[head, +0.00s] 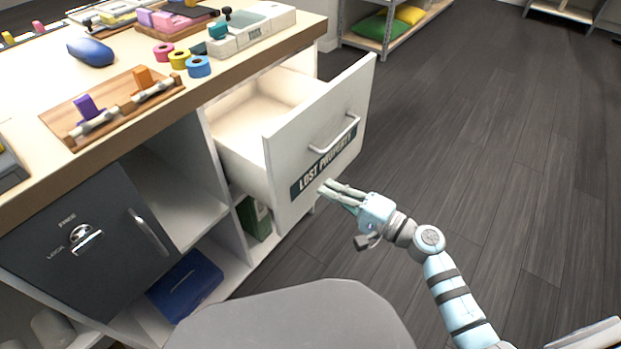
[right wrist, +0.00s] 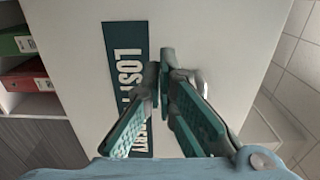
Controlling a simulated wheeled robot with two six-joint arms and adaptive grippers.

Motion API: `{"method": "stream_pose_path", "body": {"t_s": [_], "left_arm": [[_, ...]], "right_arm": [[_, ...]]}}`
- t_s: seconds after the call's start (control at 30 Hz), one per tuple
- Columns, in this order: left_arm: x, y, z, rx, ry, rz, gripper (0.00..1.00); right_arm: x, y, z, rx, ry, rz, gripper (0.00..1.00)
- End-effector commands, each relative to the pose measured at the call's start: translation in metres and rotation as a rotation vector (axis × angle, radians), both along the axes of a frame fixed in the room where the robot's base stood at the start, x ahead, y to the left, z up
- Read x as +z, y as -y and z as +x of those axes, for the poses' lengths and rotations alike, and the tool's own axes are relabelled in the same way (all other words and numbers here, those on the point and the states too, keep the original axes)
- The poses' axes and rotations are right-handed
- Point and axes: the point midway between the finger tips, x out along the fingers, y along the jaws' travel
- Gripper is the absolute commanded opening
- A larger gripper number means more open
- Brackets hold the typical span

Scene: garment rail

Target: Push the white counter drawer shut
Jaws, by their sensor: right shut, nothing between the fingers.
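The white counter drawer (head: 315,140) stands pulled out from the counter in the head view, and its inside looks empty. Its front carries a metal bar handle (head: 336,134) and a dark "LOST PROPERTY" label (head: 322,166). My right gripper (head: 328,188) is shut and empty, its fingertips at the lower part of the drawer front near the label. In the right wrist view the shut fingers (right wrist: 167,75) point at the white front (right wrist: 230,40), over the label (right wrist: 118,60); I cannot tell whether they touch it. My left gripper is not in view.
The counter top (head: 35,80) holds tape rolls (head: 198,66), a wooden tray (head: 72,110) and a blue mouse-like object (head: 90,51). A dark locker (head: 85,240) and a blue box (head: 185,284) sit below. The floor (head: 480,150) to the right is clear.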

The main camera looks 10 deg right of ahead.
Motion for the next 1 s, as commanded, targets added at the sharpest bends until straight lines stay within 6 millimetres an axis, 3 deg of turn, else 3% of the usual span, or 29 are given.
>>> {"method": "stream_pose_path", "body": {"t_s": [0.3, 1.0], "left_arm": [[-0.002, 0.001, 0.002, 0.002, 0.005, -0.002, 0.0], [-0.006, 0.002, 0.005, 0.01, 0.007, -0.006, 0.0]], "right_arm": [[-0.001, -0.034, 0.042, -0.001, -0.001, 0.001, 0.0], [-0.002, -0.036, 0.056, -0.024, 0.0, -0.001, 0.0]]}}
